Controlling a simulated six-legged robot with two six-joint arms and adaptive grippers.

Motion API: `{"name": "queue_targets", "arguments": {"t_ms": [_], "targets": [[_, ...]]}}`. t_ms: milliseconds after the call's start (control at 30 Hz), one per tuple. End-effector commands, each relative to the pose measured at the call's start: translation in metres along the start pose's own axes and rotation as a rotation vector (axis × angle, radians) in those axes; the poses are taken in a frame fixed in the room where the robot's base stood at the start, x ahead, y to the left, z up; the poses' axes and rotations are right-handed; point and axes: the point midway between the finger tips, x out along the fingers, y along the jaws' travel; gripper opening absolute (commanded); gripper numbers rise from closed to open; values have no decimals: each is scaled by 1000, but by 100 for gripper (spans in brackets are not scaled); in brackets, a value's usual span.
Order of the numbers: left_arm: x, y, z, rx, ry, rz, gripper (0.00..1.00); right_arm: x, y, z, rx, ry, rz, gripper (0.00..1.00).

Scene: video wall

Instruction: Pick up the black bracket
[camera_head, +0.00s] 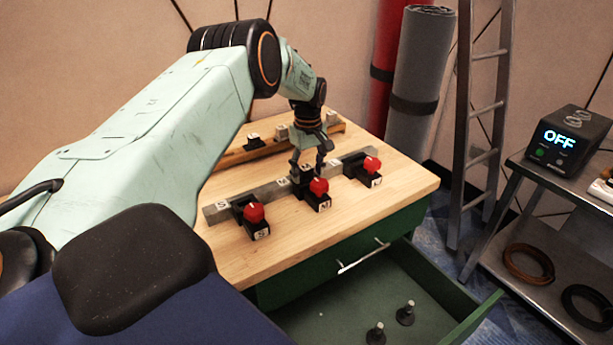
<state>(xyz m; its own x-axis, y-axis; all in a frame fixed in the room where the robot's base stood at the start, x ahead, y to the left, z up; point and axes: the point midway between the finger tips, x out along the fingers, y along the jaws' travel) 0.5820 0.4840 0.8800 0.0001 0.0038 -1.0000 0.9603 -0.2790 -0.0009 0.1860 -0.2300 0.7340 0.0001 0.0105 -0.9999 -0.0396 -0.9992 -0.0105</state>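My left gripper (309,170) points down over the middle of the wooden tabletop (390,200). Its fingers are on either side of a small black piece (303,184), which may be a black bracket. I cannot tell whether they grip it. It sits at the grey metal bar, just behind the middle red-knobbed black block (319,192). Another small black bracket-like piece (255,142) with a white label stands by the wooden strip at the back. My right gripper is not in view.
Red-knobbed black blocks also stand at left (253,216) and right (369,173) along the grey bar (270,191). An open green drawer (460,305) holds two dark pegs. A ladder (466,130) and a cart with an "OFF" box (565,140) stand at right.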

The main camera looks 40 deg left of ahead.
Motion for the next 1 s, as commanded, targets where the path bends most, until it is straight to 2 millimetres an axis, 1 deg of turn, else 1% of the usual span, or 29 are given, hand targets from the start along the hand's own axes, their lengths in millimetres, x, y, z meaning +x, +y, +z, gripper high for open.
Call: {"name": "queue_targets", "arguments": {"t_ms": [33,67,633,933,1000], "targets": [[0,-1,-1,-1,0,0,51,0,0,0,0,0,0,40],[0,-1,-1,-1,0,0,49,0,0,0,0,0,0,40],[4,-5,-2,-2,-4,-6,0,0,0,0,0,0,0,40],[5,-6,-2,-1,-6,-10,0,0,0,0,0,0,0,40],[3,-6,-2,-1,-6,-9,0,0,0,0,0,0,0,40]]}}
